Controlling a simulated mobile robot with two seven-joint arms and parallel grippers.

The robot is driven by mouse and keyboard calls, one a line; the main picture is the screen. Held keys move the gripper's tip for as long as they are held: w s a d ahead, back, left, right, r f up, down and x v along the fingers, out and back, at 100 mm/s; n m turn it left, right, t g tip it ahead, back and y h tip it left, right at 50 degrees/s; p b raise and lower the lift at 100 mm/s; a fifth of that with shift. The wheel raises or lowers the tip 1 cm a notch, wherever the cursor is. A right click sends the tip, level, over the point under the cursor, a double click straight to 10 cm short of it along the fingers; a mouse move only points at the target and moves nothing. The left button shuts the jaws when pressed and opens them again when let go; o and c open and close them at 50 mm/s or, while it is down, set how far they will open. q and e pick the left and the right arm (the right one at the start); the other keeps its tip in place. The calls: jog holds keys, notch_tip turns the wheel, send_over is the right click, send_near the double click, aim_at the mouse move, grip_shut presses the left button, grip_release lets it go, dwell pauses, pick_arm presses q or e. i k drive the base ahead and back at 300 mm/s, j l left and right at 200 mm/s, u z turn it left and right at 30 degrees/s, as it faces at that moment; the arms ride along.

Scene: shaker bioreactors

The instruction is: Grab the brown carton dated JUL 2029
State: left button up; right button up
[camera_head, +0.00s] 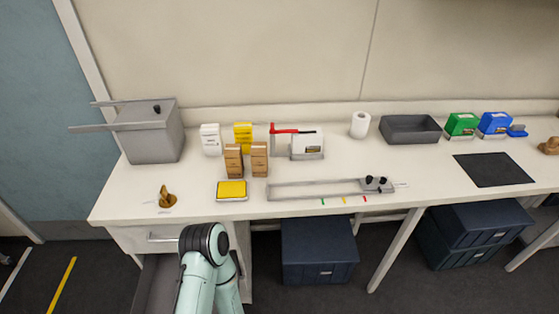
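Two brown cartons stand upright side by side on the white bench: the left one (233,161) and the right one (259,159). They are close together with a narrow gap. Both have printing on the front, too small to read, so I cannot tell which is dated JUL 2029. A pale green arm of mine shows at the bottom, in front of the bench, with its dark round joint uppermost. Neither of my grippers shows in this view, and nothing visible touches the cartons.
A white carton (210,139) and a yellow carton (243,137) stand behind the brown ones. A yellow-topped box (231,190) lies in front. A paper roll (360,125) and grey tray (410,129) stand farther right.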

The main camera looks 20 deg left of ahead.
aim_at(259, 153)
jog(key=i+l, duration=0.1)
jog(key=l, duration=0.25)
jog(key=i+l, duration=0.1)
jog(key=l, duration=0.25)
jog(key=i+l, duration=0.1)
jog(key=l, duration=0.25)
jog(key=l+u, duration=0.1)
jog(key=u, duration=0.4)
jog(key=l+u, duration=0.1)
jog(key=u, duration=0.4)
jog(key=l+u, duration=0.1)
jog(key=u, duration=0.4)
